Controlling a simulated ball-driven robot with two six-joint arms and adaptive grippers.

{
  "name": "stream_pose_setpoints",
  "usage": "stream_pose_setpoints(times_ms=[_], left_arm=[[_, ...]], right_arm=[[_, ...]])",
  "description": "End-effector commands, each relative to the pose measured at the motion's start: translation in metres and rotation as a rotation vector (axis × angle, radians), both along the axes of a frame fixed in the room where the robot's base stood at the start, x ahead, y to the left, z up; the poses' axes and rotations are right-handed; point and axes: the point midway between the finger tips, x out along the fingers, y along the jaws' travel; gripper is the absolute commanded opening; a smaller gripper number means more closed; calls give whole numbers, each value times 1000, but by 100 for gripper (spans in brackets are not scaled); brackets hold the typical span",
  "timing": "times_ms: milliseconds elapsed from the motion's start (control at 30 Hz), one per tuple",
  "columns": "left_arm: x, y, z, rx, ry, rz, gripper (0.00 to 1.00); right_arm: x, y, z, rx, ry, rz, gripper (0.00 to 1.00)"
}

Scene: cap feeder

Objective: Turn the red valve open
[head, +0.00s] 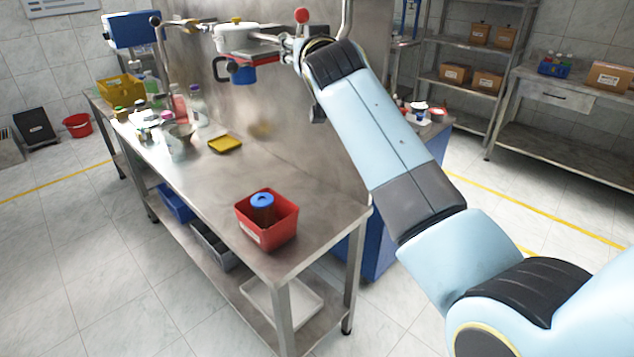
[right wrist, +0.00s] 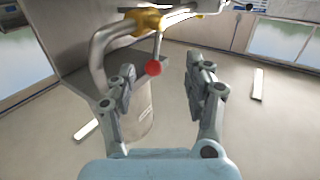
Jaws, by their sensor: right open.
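The red valve knob (head: 302,15) is a ball on a thin lever, just above the end of my right arm in the head view. In the right wrist view the red knob (right wrist: 152,68) hangs from a lever under a brass-coloured valve body (right wrist: 148,20) on a bent metal pipe (right wrist: 104,45). My right gripper (right wrist: 161,72) is open, with one finger on each side of the knob in the picture. I cannot tell if it touches the knob. In the head view my right gripper (head: 290,45) is small and partly hidden among fittings. My left gripper is not in view.
A steel table (head: 215,185) stands below with a red bin (head: 277,232) holding a blue-topped item, a yellow tray (head: 224,144) and several bottles. A metal panel (head: 290,110) rises behind. Shelves (head: 465,78) stand at the right. Floor at the left front is clear.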

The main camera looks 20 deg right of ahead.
Motion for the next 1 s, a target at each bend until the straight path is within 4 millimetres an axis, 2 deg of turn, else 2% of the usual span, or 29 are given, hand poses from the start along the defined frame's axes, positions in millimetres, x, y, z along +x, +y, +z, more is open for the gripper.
stream_pose_setpoints(times_ms=[33,467,1000], left_arm=[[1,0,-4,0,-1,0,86],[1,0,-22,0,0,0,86],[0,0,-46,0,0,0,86]], right_arm=[[0,0,-14,-2,16,3,52],[-9,2,-102,-10,129,28,52],[-32,3,-217,-15,276,58,52]])
